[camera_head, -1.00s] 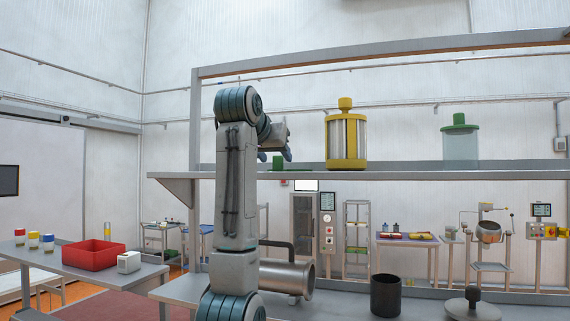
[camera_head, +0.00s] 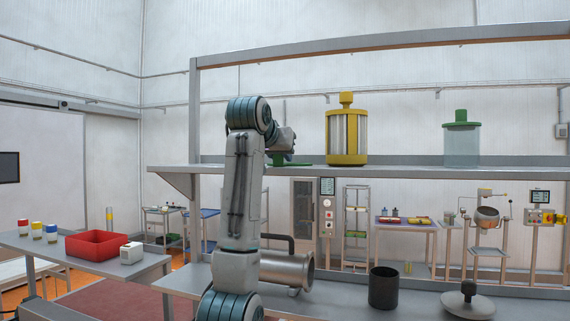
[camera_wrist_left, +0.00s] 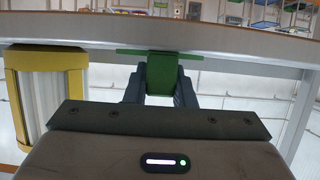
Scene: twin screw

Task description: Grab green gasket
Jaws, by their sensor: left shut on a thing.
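The green gasket shows as a flat green plate with a green block on it. In the head view its plate (camera_head: 291,164) is at shelf level, partly hidden by my left gripper. In the left wrist view the green block (camera_wrist_left: 162,72) is between the two fingers. My left gripper (camera_head: 285,156) is shut on the green gasket; its fingers (camera_wrist_left: 161,86) lie on both sides of the block. I cannot tell whether the gasket touches the shelf. My right gripper is not in view.
The grey shelf (camera_head: 400,173) holds a yellow-capped canister (camera_head: 346,135) just right of my gripper, and a green-lidded clear jar (camera_head: 461,142) farther right. Below are a metal cylinder (camera_head: 285,270), a dark cup (camera_head: 383,288) and a lid (camera_head: 467,302). A red bin (camera_head: 97,244) is left.

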